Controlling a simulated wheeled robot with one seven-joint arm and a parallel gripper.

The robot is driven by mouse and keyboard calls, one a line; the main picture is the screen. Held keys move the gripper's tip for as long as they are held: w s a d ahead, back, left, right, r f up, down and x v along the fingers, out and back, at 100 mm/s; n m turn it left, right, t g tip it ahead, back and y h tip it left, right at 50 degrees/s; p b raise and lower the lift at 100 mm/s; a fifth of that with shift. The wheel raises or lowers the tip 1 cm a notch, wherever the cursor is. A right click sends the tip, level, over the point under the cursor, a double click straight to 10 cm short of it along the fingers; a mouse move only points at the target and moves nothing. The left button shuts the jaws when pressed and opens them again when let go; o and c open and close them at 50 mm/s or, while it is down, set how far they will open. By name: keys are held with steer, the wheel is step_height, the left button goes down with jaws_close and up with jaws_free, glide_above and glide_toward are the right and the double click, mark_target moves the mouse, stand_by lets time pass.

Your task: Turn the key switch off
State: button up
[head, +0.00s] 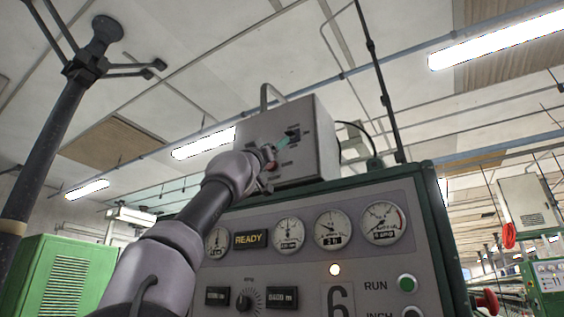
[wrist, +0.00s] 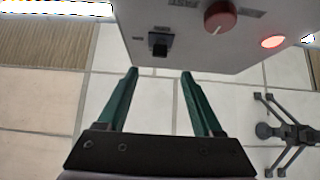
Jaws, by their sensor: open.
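A grey metal box (head: 318,150) stands on top of the machine cabinet. A black switch on a square plate, which looks like the key switch (wrist: 159,43), is on the box's face; it also shows in the head view (head: 294,134). Its short black handle points down in the wrist view. My gripper (wrist: 159,73) is open and empty, its two green fingers on either side of the switch's line and short of it, with a gap between. In the head view my gripper (head: 283,143) is close in front of the box face, partly hidden by my arm.
On the same face are a red knob (wrist: 219,17) and a lit red lamp (wrist: 273,42), near the switch. The cabinet below carries round gauges (head: 333,229), a READY sign (head: 250,239) and a green RUN button (head: 407,283). A dark post (head: 45,140) stands at left.

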mark_target(289, 133)
steer(key=x, duration=1)
steer(key=shift+w+d+r, duration=0.1)
steer(key=shift+w+r, duration=0.15)
steer(key=shift+r, duration=0.05)
jaws_close()
